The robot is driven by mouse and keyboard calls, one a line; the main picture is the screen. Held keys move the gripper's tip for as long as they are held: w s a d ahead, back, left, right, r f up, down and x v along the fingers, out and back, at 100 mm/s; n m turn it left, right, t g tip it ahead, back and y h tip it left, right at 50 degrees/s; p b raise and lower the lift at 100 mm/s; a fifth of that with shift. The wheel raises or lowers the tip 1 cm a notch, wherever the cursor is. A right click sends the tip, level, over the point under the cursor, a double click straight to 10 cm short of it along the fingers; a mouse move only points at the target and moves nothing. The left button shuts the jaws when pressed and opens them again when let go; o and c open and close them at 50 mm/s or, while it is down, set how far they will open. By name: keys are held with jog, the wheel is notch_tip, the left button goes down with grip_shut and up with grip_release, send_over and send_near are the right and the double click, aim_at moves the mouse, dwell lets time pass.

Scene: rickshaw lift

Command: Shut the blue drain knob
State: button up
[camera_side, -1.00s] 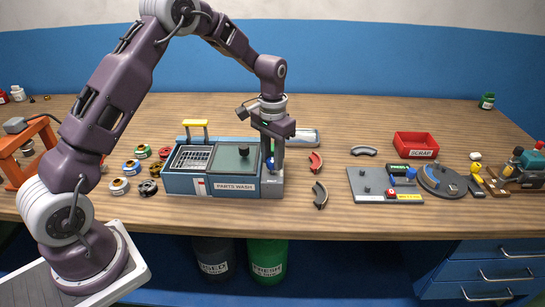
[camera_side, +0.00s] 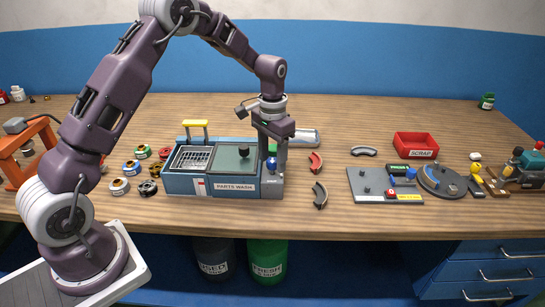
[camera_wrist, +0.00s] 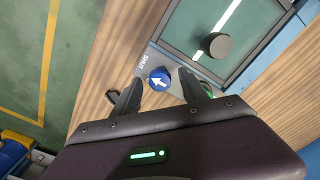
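The blue drain knob (camera_wrist: 160,79) is round with a white arrow, at the corner of the parts wash unit. In the wrist view the arrow points left and slightly up, on the side where SHUT lettering (camera_wrist: 145,57) is printed. The knob also shows in the side view (camera_side: 272,166), low beside the unit's lid. My gripper (camera_wrist: 158,88) has its two dark fingers spread, one on each side of the knob in the wrist view, with gaps between. In the side view my gripper (camera_side: 275,152) is just above the knob.
The parts wash unit (camera_side: 236,187) has a green lid with a dark round handle (camera_wrist: 218,45) close by. Curved red (camera_side: 316,162) and dark (camera_side: 320,195) pieces lie to its right. Several spools lie left. A red scrap bin (camera_side: 416,144) stands farther right.

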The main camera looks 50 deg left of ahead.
aim_at(273, 160)
notch_tip(273, 160, up, 7)
jog(key=shift+r, duration=0.1)
dwell(0.3)
